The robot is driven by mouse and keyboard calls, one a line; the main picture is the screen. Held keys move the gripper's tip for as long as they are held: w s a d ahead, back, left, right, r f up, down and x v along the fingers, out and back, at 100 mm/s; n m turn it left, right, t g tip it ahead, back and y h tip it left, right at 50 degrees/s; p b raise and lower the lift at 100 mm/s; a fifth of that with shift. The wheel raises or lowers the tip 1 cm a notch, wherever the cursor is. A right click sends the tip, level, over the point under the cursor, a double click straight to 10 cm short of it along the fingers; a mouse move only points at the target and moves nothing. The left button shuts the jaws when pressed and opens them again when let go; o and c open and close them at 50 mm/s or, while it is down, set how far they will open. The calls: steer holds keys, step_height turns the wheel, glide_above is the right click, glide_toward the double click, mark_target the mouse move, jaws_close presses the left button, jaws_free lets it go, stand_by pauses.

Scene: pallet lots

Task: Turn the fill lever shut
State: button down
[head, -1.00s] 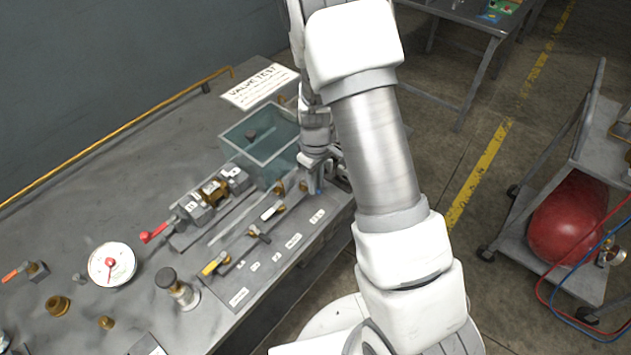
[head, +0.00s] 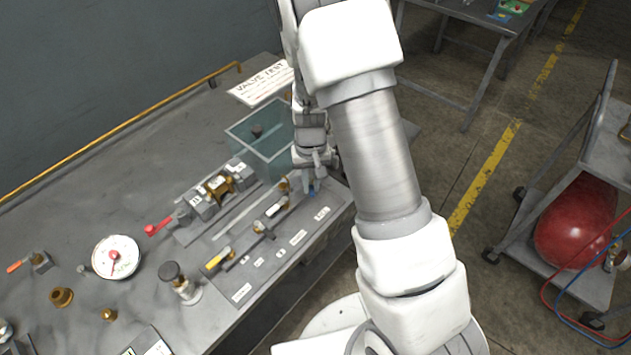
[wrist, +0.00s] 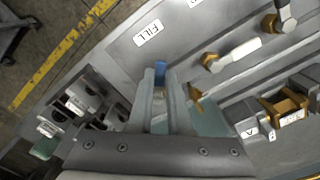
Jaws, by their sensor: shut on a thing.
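The fill lever has a blue handle (wrist: 161,69) and sits just beyond the FILL label (wrist: 148,33) in the wrist view. My gripper (wrist: 162,76) is shut on the blue handle, with one finger on each side of it. In the head view my gripper (head: 313,182) is at the far right end of the valve row, and a bit of the blue handle (head: 320,190) shows beside it. A brass part (wrist: 196,97) shows right of my fingers. The fingers hide much of the lever, so I cannot tell its exact angle.
The white lever (wrist: 240,53) is close beside my gripper. A yellow lever (head: 217,260) stands further along the row. A clear tank (head: 240,133) is behind my gripper, and valve blocks (head: 217,186) stand behind the row. A gauge (head: 116,257) is on the bench at left.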

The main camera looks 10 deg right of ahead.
steer(key=m, duration=0.1)
steer(key=a+m, duration=0.1)
steer(key=m, duration=0.1)
steer(key=shift+w, duration=0.1)
steer(key=m, duration=0.1)
steer(key=a+m+p, duration=0.1)
steer(key=m, duration=0.1)
steer(key=shift+w, duration=0.3)
steer(key=shift+w+a+m+p, duration=0.25)
steer(key=shift+m, duration=0.75)
steer(key=shift+w+a+m+p, duration=0.2)
steer(key=shift+m, duration=0.8)
steer(key=c, duration=0.8)
jaws_free()
steer(key=shift+c, duration=0.2)
